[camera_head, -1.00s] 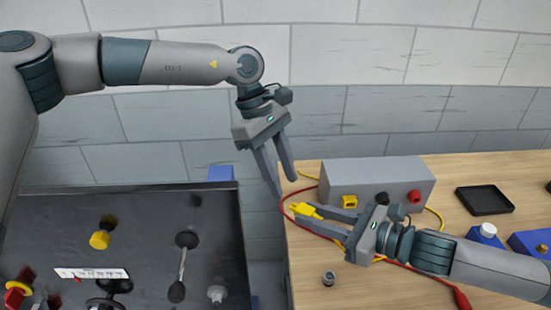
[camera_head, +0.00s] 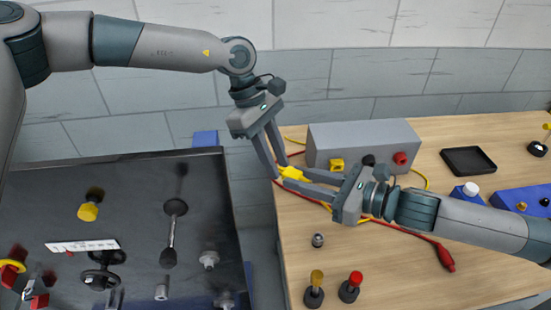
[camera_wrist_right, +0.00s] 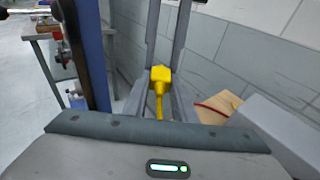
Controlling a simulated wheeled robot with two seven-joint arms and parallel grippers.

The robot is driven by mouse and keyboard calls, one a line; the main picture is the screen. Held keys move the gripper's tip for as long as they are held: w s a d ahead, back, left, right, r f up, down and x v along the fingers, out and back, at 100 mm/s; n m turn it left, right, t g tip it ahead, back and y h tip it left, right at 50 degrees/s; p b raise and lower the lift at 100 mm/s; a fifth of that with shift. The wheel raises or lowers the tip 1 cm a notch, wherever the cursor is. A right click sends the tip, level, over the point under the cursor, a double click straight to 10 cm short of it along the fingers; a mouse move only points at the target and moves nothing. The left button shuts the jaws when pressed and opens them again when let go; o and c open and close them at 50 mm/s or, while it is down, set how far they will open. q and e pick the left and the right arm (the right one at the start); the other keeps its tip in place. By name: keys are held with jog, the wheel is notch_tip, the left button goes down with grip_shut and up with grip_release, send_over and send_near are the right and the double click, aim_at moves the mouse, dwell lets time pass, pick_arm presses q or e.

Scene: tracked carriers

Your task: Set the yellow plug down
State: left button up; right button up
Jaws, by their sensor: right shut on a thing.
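The yellow plug (camera_head: 291,173) is held between the fingertips of my right gripper (camera_head: 289,182), near the table's left edge. The right wrist view shows the plug (camera_wrist_right: 160,75) between the two fingers, with its yellow cord running back toward the palm. My left gripper (camera_head: 279,171) points down from above, its fingers apart and their tips close to the plug. In the right wrist view the left fingers (camera_wrist_right: 165,35) stand on either side beyond the plug; contact is unclear.
A grey box (camera_head: 365,145) with yellow, black and red sockets stands on the wooden table (camera_head: 440,265). A red lead (camera_head: 445,258), a black tray (camera_head: 468,161) and small knobs lie around. A dark bench (camera_head: 130,190) with several fittings is at left, across a gap.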

jog(key=o, duration=1.1)
jog(key=shift+d, duration=0.1)
jog(key=v, duration=1.1)
jog(key=shift+s+d, duration=0.2)
jog(key=shift+d, duration=0.15)
jog(key=shift+r, duration=0.1)
